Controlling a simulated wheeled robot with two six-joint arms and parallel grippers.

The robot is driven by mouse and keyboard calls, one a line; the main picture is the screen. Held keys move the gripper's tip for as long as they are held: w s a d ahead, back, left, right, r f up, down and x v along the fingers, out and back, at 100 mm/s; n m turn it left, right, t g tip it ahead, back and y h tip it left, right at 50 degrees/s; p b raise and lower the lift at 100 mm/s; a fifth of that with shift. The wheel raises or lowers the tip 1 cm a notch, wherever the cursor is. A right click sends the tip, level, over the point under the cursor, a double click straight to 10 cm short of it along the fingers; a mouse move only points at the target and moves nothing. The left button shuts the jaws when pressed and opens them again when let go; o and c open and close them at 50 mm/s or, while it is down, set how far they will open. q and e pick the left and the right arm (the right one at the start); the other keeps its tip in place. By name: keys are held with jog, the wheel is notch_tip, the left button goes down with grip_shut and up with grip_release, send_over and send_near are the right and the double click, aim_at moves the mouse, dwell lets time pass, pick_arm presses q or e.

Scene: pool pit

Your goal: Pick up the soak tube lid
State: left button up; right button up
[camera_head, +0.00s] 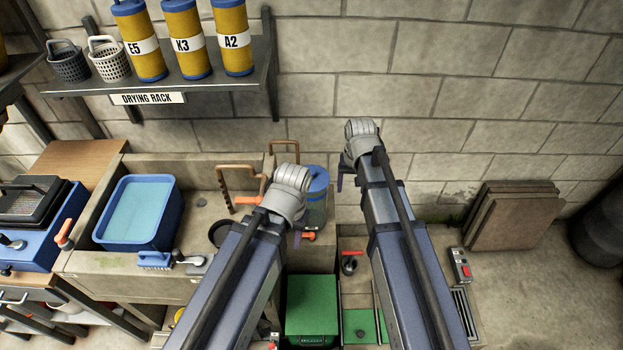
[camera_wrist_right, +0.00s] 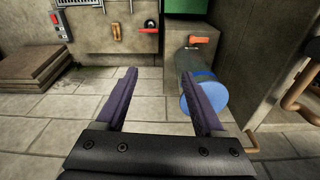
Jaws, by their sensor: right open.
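The soak tube lid, a round blue cap (camera_head: 318,180), sits on top of a blue-grey tube (camera_head: 317,212) just right of the sink in the head view. My left arm partly hides that tube. In the right wrist view the blue lid (camera_wrist_right: 200,98) shows right of the fingers, partly behind the right finger. My right gripper (camera_wrist_right: 160,74) is open with purple fingers and nothing between them; the lid is outside its jaws. In the head view its wrist is right of the lid. My left gripper (camera_head: 297,237) shows only a purple bit below its wrist; its jaws are hidden.
Copper-coloured hooks (camera_head: 240,185) stand near the tube. A drying rack (camera_head: 180,82) with yellow tubes is above left. A red-handled valve (camera_head: 350,262) and a green box (camera_head: 312,305) lie below.

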jog(key=m, duration=0.1)
send_over(312, 171)
jog(key=shift+f+b, duration=1.35)
jog(key=shift+f, duration=0.1)
notch_tip(312, 171, down, 5)
jog(key=b, duration=0.5)
jog(key=shift+s+a+f, duration=0.1)
jog(key=shift+s, duration=0.05)
grip_shut()
